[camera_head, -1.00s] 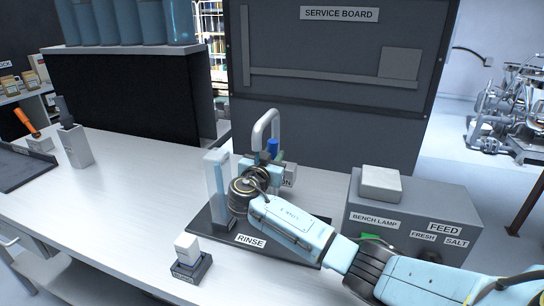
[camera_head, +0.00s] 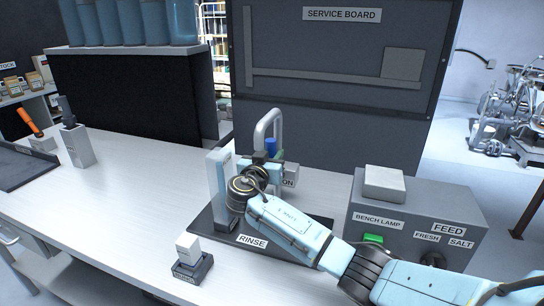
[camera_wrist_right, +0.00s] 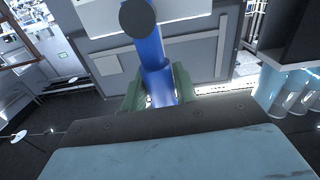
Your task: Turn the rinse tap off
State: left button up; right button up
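The rinse tap's grey curved spout (camera_head: 268,124) rises at the back of the dark tray marked RINSE (camera_head: 206,238). Its blue handle (camera_head: 271,146) stands beside the spout, with a partly covered ON label (camera_head: 289,182) to its right. My right gripper (camera_head: 268,160) is at the handle and hides the tap's lower part. In the right wrist view, the blue handle (camera_wrist_right: 157,70) runs between the green fingers of my right gripper (camera_wrist_right: 160,88). The fingers sit close on both sides; whether they press on it is unclear. My left gripper is out of view.
A clear upright column (camera_head: 216,180) stands left of my right wrist. A small white block on a dark base (camera_head: 190,262) is at the front. A grey box (camera_head: 420,215) with FEED and BENCH LAMP labels stands right. The left bench surface is mostly clear.

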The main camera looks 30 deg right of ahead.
jog(key=o, duration=0.4)
jog(key=shift+c, duration=0.2)
jog(key=v, duration=1.3)
jog(key=shift+s, duration=0.2)
jog(key=shift+a, duration=0.1)
jog(key=shift+c, duration=0.5)
